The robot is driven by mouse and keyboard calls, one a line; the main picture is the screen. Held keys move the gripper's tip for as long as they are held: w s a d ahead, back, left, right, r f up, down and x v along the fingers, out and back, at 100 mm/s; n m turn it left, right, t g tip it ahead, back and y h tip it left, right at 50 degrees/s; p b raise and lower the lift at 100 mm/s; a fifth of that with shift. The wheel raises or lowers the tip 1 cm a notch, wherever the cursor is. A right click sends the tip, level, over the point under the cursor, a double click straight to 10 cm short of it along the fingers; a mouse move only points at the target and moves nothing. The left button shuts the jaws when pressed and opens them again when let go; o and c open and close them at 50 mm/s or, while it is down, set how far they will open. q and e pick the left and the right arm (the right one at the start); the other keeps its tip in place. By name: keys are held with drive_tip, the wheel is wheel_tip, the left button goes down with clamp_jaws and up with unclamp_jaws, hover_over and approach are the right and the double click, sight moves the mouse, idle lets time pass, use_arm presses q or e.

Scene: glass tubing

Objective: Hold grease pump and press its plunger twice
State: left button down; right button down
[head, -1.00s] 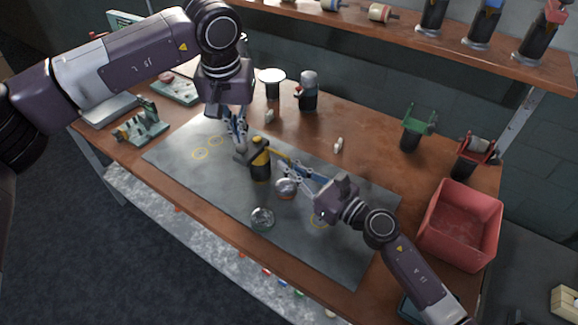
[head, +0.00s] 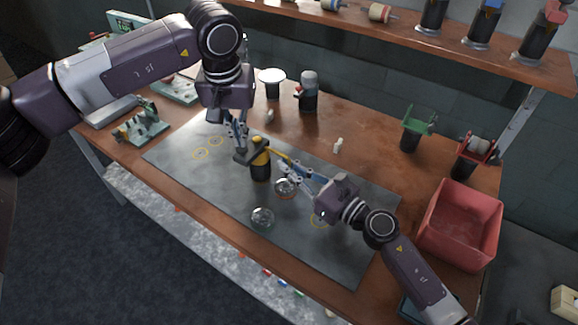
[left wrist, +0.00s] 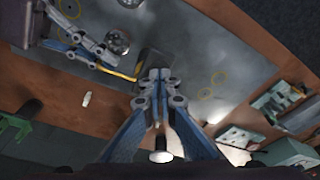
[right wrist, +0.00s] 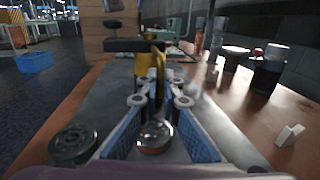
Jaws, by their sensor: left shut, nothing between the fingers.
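My left gripper (head: 243,147) points down with shut, empty fingers at the dark plunger head on top of the pump. The left wrist view shows the dark plunger head (left wrist: 152,64) just beyond the fingertips; I cannot tell whether they touch. My right gripper (head: 279,161) reaches in from the right and appears shut on the pump.
Two round glass-and-metal pieces lie on the mat, one (head: 262,219) in front of the pump and one (head: 286,188) under my right gripper. A red bin (head: 460,225) stands at the right. A black canister (head: 308,95) stands behind. The mat's front right is clear.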

use_arm(q)
drive_tip(key=shift+f, duration=0.95)
drive_tip(key=shift+r, duration=0.8)
drive_tip(key=shift+f, duration=0.15)
drive_tip(key=shift+f, duration=0.65)
drive_tip(key=shift+r, duration=0.8)
drive_tip(key=shift+r, duration=0.1)
